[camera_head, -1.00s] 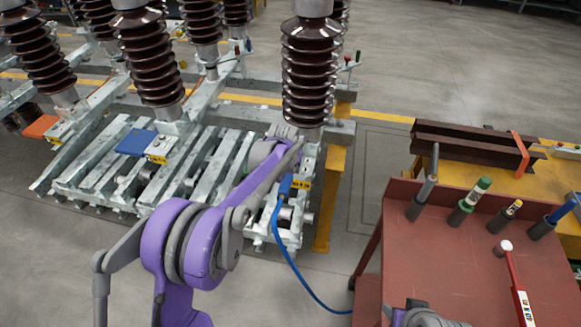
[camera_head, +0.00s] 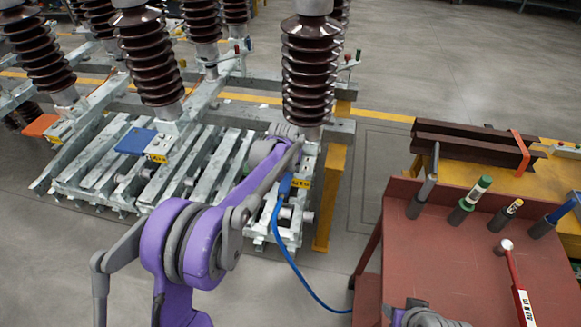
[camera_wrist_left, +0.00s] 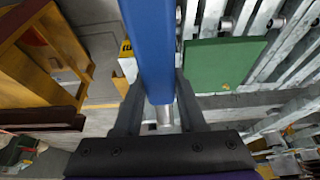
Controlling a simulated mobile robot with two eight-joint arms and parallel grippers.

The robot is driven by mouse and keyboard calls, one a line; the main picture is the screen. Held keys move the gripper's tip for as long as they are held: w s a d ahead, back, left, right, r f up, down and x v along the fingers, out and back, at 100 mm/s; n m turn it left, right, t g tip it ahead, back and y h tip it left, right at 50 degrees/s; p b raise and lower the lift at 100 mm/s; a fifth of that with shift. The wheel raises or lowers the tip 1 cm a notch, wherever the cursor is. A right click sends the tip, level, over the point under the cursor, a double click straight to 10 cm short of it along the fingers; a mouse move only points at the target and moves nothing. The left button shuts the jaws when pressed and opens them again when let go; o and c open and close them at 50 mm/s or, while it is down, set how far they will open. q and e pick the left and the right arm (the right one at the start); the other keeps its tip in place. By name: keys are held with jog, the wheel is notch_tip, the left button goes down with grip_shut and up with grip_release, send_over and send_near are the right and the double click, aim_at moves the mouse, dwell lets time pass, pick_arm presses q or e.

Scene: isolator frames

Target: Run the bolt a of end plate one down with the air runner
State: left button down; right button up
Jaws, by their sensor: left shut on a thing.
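The air runner (camera_head: 285,186) is blue, with a blue hose (camera_head: 291,262) running down from it to the right. In the left wrist view the blue runner body (camera_wrist_left: 150,45) lies between the two dark fingers of my left gripper (camera_wrist_left: 160,100), which is shut on it. A short metal end shows below the blue body. In the head view my purple left arm covers most of this gripper. The runner is at the right end of the galvanised frame (camera_head: 232,160), beside a yellow label (camera_head: 303,183). Bolt a cannot be made out. My right gripper's fingers are not in view.
Brown ribbed insulators (camera_head: 308,75) stand on the frame. A blue plate (camera_head: 137,142) and an orange plate (camera_head: 42,126) lie further left. A green plate (camera_wrist_left: 225,62) shows in the wrist view. A red-brown tool cart (camera_head: 450,255) stands right, with several upright tools. A yellow post (camera_head: 330,200) stands between.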

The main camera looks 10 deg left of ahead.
pick_arm(q)
jog(key=shift+f+b, duration=0.9)
jog(key=shift+f, duration=0.45)
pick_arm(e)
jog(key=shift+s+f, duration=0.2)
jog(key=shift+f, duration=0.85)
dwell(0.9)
pick_arm(q)
jog(key=shift+r, duration=0.1)
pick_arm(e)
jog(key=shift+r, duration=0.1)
pick_arm(q)
jog(key=shift+r+p, duration=1.9)
jog(key=shift+r, duration=1.55)
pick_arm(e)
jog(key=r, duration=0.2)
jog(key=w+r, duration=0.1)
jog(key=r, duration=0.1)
